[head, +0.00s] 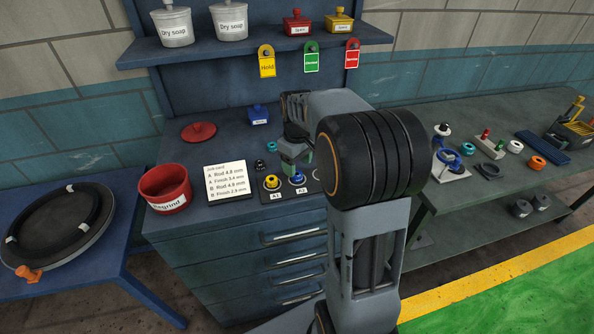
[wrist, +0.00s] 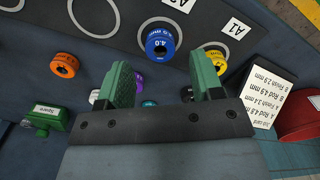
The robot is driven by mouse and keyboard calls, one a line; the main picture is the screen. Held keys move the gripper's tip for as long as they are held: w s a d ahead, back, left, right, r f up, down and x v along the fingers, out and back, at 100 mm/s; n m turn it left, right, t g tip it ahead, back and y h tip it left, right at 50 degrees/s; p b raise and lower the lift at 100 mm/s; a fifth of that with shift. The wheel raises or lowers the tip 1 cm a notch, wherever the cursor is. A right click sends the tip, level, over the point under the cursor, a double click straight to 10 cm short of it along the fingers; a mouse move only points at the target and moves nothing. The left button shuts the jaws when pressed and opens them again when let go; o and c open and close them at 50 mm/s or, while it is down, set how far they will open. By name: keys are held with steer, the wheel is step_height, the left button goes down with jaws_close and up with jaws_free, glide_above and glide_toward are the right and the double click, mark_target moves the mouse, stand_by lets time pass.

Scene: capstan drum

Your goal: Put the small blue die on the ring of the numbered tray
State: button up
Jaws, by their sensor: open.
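In the head view the blue die (head: 298,179) is by the A2 label, right of a yellow die (head: 272,182) by A1. My gripper (wrist: 163,80) is open and empty, with its green fingers either side of the blue die in the picture. In the head view my gripper (head: 294,155) hangs just above and behind the die. Whether the die sits fully inside its ring is unclear.
The yellow die (wrist: 214,61) stands close beside. An empty ring (wrist: 93,12) and an orange die (wrist: 64,65) lie left in the wrist view. A job card (head: 227,181) and red Regrind bin (head: 166,188) stand left of the tray. My arm hides the tray's right end.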

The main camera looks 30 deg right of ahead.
mark_target(297, 174)
step_height(297, 174, up, 8)
steer(key=s+a+f+m+t, duration=0.2)
steer(key=s+a, duration=0.2)
steer(key=s, duration=0.4)
steer(key=s+a+f+m+t, duration=0.2)
steer(key=s+a, duration=0.3)
steer(key=s, duration=0.3)
steer(key=shift+a+f, duration=0.2)
steer(key=shift+f, duration=0.15)
